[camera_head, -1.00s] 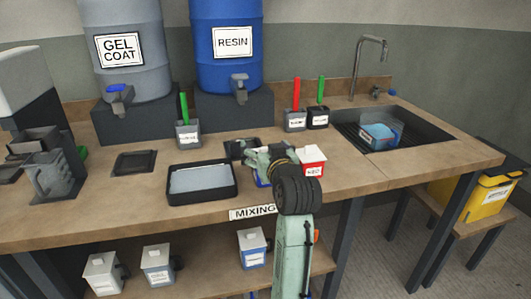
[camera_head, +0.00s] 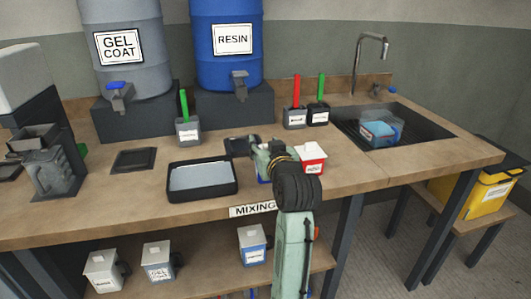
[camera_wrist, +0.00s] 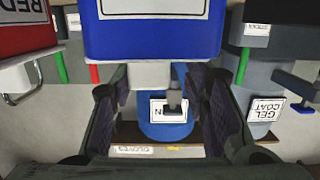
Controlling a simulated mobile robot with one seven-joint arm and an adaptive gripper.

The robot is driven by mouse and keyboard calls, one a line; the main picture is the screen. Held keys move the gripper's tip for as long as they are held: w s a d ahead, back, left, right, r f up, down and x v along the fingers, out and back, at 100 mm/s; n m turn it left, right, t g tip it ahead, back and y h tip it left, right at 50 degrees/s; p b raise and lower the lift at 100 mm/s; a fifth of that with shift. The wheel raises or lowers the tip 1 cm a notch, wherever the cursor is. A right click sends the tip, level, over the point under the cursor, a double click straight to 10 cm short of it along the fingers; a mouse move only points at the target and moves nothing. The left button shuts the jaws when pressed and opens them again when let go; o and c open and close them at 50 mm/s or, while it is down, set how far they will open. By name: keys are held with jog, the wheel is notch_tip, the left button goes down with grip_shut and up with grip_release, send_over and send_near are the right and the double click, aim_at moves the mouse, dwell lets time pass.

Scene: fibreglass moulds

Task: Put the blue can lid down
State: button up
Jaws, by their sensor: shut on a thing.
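The blue can (camera_wrist: 150,36) fills the top middle of the wrist view, upside down, with its white label cut off by the frame edge. In the head view only a sliver of blue (camera_head: 263,179) shows below my gripper (camera_head: 262,152). A pale block, part of the blue can lid (camera_wrist: 150,74), shows between the dark fingers of my gripper (camera_wrist: 156,84), close against the can's edge. My gripper is shut on this lid. Whether the lid touches the can's rim cannot be told. The head view hides the lid behind my gripper.
A red can (camera_head: 313,158) with a white lid stands close on the right, also in the wrist view (camera_wrist: 22,32). A dark tray (camera_head: 203,195) lies left on the bench (camera_head: 380,172). Pots with brushes (camera_head: 318,113) stand behind. The sink (camera_head: 420,130) is at right.

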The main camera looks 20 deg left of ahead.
aim_at(266, 144)
jog(key=shift+c, duration=0.8)
jog(key=shift+r, duration=0.15)
jog(key=shift+r, duration=0.65)
notch_tip(266, 144, up, 2)
jog(key=shift+r+b, duration=0.1)
jog(key=shift+b, duration=0.4)
jog(key=s+d+b, duration=0.2)
jog(key=s+b, duration=0.1)
jog(key=s, duration=0.4)
jog(key=s+d+r+b, duration=0.1)
jog(key=s+d+b, duration=0.2)
jog(key=s, duration=0.5)
jog(key=shift+d+b, duration=0.2)
jog(key=shift+b, duration=0.45)
jog(key=shift+s+a, duration=0.1)
